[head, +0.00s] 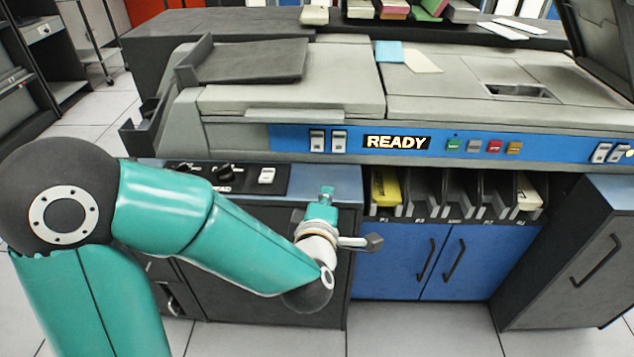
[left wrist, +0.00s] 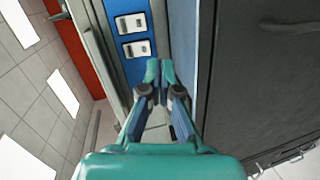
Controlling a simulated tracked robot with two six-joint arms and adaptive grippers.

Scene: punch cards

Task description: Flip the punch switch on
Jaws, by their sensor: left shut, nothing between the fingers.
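Two white rocker switches (head: 328,140) sit on the blue control strip (head: 292,139) left of the lit READY sign (head: 396,142). A pair shows in the left wrist view (left wrist: 137,48), just beyond my fingertips. Another pair (head: 608,153) is at the strip's right end, and a single white rocker (head: 266,175) is on the black knob panel. Labels are too small to tell which is the punch switch. My left gripper (head: 327,191) is shut and empty, below the left pair and apart from it; it also shows in the left wrist view (left wrist: 160,68). My right gripper is not in view.
Small coloured buttons (head: 494,147) lie right of the READY sign. Two knobs (head: 225,171) stand on the black panel (head: 200,181). Card pockets (head: 452,192) are below the strip, one with yellow cards (head: 385,187). Blue cabinet doors (head: 398,262) are beneath.

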